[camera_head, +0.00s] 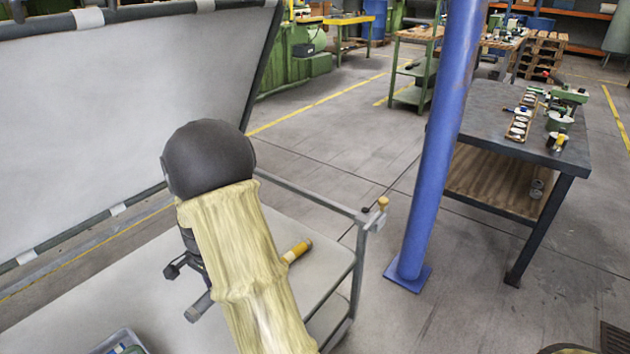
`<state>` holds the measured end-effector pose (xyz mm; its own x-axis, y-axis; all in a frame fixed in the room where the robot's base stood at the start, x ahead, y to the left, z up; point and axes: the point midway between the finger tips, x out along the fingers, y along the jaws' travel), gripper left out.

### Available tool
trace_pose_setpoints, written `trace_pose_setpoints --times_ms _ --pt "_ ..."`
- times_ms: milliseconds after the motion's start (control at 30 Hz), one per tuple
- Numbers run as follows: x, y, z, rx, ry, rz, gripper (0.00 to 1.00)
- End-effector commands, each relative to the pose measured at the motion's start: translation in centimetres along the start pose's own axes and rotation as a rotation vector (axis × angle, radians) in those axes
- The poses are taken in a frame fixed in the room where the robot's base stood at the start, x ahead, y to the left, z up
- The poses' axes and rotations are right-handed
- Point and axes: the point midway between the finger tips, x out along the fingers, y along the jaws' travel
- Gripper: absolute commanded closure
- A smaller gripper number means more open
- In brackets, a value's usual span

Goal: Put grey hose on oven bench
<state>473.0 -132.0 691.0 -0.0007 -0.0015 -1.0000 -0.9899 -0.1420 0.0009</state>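My arm, in a cream sleeve with a black round joint, fills the lower middle of the head view and hides part of the surface behind it. No oven bench can be identified for certain.
A light railed bench (140,285) lies below me, with a large pale panel (110,110) at left and a grey tray (118,342) at the bottom. A blue column (436,150) stands at right. Beyond it, a dark workbench (485,110) holds several parts. Floor between is clear.

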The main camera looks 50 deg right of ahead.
Motion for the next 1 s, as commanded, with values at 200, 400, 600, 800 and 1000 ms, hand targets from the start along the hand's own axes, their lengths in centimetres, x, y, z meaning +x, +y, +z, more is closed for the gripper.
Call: trace_pose_setpoints --times_ms 200,400,600,800,1000 --pt "-3.3 -0.9 1.4 -0.172 0.004 0.005 0.94" --pt "-5.7 -1.8 3.0 -0.382 0.008 0.008 0.94" --pt "-8.1 -2.5 4.8 -0.591 0.01 0.011 0.94" --pt "-10.5 -3.2 6.7 -0.801 0.009 0.011 0.94" --pt "-12.8 -3.6 8.6 -1.009 0.006 0.01 0.94"
